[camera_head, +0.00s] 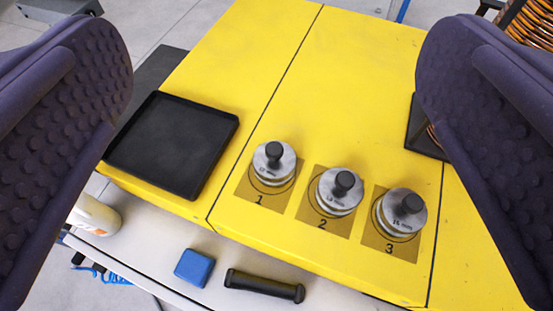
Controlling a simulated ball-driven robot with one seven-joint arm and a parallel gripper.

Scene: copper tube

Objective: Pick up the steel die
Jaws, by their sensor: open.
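Three steel dies with black knobs stand upright in a row on a yellow table (330,80). The left die (268,171) is at the spot marked 1, the middle die (330,200) at the spot marked 2, and the right die (392,222) at the spot marked 3. The right one seems to read 15 mm; the other labels are too small to read surely. My gripper (275,150) is open, its two dark studded fingers wide apart at the left and right picture edges. Nothing is between the fingertips, and the dies show farther off between them.
A black tray (172,143) lies empty on the table's left part. A blue block (194,268) and a black handle-like bar (264,286) lie on the pale front ledge. A white bottle (95,215) is at left. Copper-coloured coils (527,28) show upper right. The yellow surface behind the dies is clear.

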